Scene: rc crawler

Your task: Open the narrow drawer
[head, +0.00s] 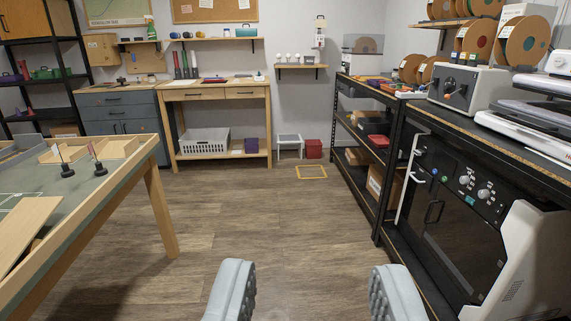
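My gripper (313,290) is open and empty. Its two grey padded fingers stand wide apart at the bottom of the view, with bare floor between them. Across the room, a wooden workbench (219,146) has two drawers side by side under its top: a left drawer (205,95) and a right drawer (246,93). Both look shut. Left of it, a grey cabinet (118,112) has a wide drawer with a dark handle, also looking shut. I cannot tell which drawer is the narrow one. My gripper is far from all of them.
A wooden-legged table (160,212) stands at the near left. A black shelf rack (352,134) and a bench with a dark-fronted machine (440,205) line the right. A yellow floor frame (311,172) and red bin (314,149) lie ahead. The middle floor is clear.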

